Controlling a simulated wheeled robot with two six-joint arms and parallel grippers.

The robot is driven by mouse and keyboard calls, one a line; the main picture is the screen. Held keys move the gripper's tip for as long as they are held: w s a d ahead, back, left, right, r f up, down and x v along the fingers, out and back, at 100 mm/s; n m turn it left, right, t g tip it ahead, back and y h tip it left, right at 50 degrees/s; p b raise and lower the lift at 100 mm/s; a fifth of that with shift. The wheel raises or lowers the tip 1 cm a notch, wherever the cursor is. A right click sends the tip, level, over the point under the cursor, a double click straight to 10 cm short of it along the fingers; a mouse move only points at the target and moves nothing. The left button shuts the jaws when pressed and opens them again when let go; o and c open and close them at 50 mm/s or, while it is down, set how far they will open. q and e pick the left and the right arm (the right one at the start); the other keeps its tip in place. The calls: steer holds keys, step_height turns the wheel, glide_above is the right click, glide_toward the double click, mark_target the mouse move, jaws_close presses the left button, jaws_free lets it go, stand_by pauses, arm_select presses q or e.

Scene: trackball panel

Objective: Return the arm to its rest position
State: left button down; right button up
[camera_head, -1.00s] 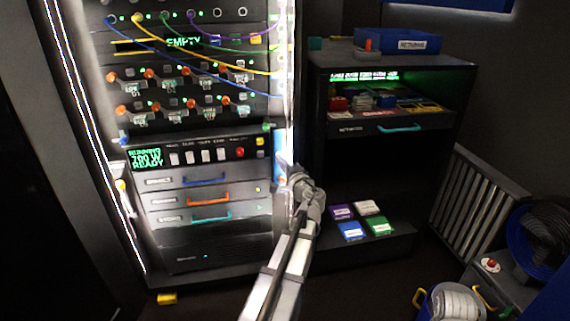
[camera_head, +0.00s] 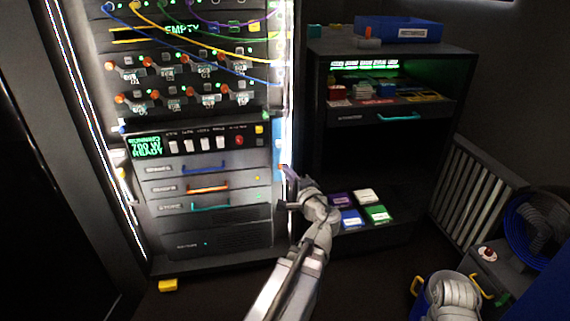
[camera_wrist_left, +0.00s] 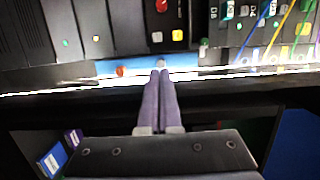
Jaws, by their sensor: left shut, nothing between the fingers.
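My left arm rises from the bottom middle of the head view. Its gripper (camera_head: 287,176) is shut and empty, in front of the right edge of the lit rack, beside the drawers. In the left wrist view the two purple-grey fingers (camera_wrist_left: 160,78) lie together, with their tips over the bright edge strip and by a blue strip (camera_wrist_left: 110,67). I cannot tell whether the tips touch anything. The rack's control panel (camera_head: 200,145) has a green readout, pale switches and a red button (camera_head: 239,141). My right gripper is not in view.
Drawers with blue (camera_head: 205,168), orange and teal handles sit below the panel. The dark shelf unit (camera_head: 385,140) stands to the right, with several coloured boxes low down. A radiator (camera_head: 470,195) and a yellow-handled bin (camera_head: 418,308) are further right. Cables hang across the rack's top.

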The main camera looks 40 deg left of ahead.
arm_select(q)
steer(key=shift+s+d, duration=0.45)
steer(key=shift+d, duration=0.05)
steer(key=s+d+f+n+g+h+p, duration=0.15)
steer(key=d+f+h, duration=0.25)
steer(key=d+f, duration=0.45)
steer(key=s+d+f+n+g+h, duration=0.2)
steer(key=d+f+g+h, duration=0.3)
steer(key=d, duration=0.6)
steer(key=s+d+f+m+g+h, duration=0.1)
steer(key=s+d+f+h, duration=0.3)
steer(key=d, duration=0.5)
steer(key=s+d+f+m+g+h, duration=0.1)
steer(key=s+d+f, duration=0.1)
steer(key=s+d, duration=0.6)
step_height(320, 180, up, 38)
steer(key=w+d+p, duration=0.1)
steer(key=w+p, duration=0.1)
steer(key=p, duration=3.6)
steer(key=shift+d+f+h, duration=0.2)
steer(key=shift+d+h, duration=0.1)
steer(key=shift+d, duration=0.1)
steer(key=shift+w+n+g, duration=0.1)
steer(key=shift+n+g, duration=0.15)
